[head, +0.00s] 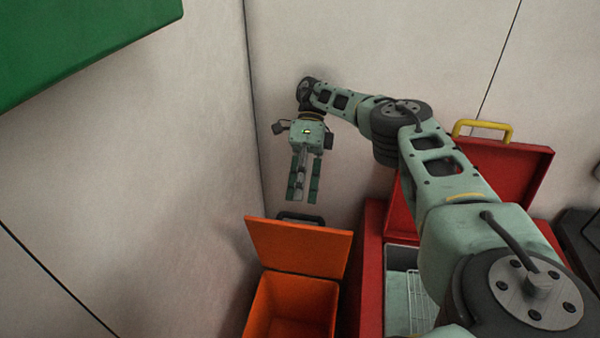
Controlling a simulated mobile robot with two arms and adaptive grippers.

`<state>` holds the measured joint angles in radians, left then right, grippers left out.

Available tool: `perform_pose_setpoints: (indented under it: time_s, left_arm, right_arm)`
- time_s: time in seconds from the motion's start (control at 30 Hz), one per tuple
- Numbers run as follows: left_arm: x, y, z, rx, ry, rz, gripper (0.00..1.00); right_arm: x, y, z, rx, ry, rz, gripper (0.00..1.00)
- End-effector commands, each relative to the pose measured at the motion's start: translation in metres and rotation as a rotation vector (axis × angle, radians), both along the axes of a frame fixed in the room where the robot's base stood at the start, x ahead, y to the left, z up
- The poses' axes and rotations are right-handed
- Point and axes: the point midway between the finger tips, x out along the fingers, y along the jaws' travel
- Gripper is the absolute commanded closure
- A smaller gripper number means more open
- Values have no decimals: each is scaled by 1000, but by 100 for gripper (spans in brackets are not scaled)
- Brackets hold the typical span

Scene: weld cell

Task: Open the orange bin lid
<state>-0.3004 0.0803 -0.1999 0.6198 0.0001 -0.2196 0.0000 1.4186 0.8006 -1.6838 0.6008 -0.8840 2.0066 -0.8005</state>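The orange bin (288,300) stands at the bottom centre, close to the wall corner. Its orange lid (300,246) is raised and tilted back, and the inside of the bin shows. A dark handle (300,217) sits at the lid's top edge. My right gripper (302,198) hangs above the lid with its fingers pointing down, apart from the handle. Its two fingers stand a little apart with nothing visible held between them. My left gripper is not in the view.
A red box (372,270) with its red lid (510,175) up and a yellow handle (482,128) stands right of the bin, partly behind my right arm. A wire rack (420,300) shows inside it. Walls close in behind and left. A green panel (80,40) fills the upper left.

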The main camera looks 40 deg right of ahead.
Motion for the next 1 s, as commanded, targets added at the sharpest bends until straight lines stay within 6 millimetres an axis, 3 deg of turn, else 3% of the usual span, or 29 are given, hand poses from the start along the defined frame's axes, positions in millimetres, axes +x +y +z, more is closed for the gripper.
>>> perform_pose_setpoints:
  time_s: [0.17, 0.4, 1.0]
  left_arm:
    - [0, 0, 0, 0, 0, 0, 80]
    - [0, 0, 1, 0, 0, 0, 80]
    - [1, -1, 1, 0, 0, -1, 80]
  right_arm:
    - [0, 1, 34, 3, -3, 3, 70]
    - [0, 3, 54, 6, -3, 4, 70]
    - [-1, 3, 58, 8, -1, 4, 70]
